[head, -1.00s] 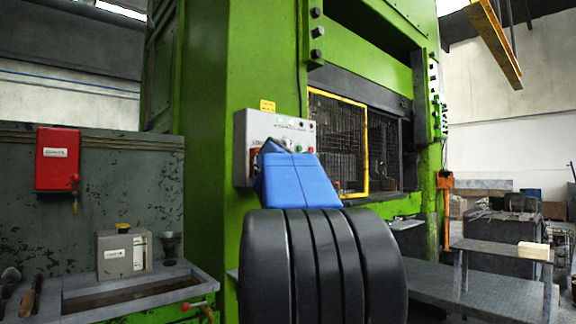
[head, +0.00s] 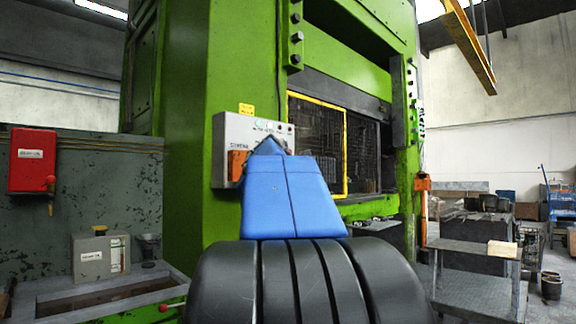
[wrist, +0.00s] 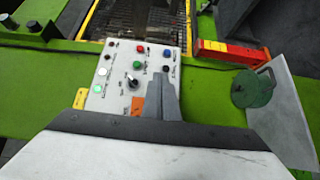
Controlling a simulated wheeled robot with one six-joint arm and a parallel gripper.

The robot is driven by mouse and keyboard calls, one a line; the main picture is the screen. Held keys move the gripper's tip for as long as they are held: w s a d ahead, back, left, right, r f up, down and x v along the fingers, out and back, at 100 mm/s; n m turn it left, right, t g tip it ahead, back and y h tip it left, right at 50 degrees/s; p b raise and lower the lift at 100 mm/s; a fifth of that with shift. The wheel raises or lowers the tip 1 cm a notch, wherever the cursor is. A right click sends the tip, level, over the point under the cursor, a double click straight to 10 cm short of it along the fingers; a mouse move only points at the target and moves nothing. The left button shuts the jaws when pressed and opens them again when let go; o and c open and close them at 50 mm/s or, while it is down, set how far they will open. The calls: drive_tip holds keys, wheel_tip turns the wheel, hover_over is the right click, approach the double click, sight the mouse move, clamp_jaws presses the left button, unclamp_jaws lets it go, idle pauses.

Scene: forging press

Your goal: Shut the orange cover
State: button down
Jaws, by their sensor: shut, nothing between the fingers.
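The orange cover (head: 237,165) is at the lower left of the light grey control panel (head: 228,128) on the green press. In the wrist view the orange cover (wrist: 138,105) shows just left of my gripper (wrist: 161,80), which partly hides it. I cannot tell how far the cover stands open. My gripper is shut and empty, its grey tip over the lower part of the panel. Whether it touches the cover is not clear. In the head view my blue arm hides most of the gripper and the panel's lower right.
The panel carries several buttons and a black knob (wrist: 133,83). A yellow-framed mesh guard (head: 345,150) is to its right. A red box (head: 32,160) hangs on the left wall above a grey bench. A low metal table (head: 470,248) stands at right.

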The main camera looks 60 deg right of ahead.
drive_tip(key=s+r+n+t, duration=0.3)
drive_tip(key=s+r+t, duration=0.1)
drive_tip(key=r+t, duration=0.2)
drive_tip(key=a+f+n+t+y, duration=0.3)
drive_tip(key=a+f+n+y, duration=0.15)
drive_tip(key=f+y, duration=0.35)
drive_tip(key=x, duration=1.4)
drive_tip(key=shift+r, duration=0.2)
drive_tip(key=shift+w+d, duration=0.35)
drive_tip(key=shift+d, duration=0.25)
drive_tip(key=shift+w+d, duration=0.4)
drive_tip(key=shift+d, duration=0.25)
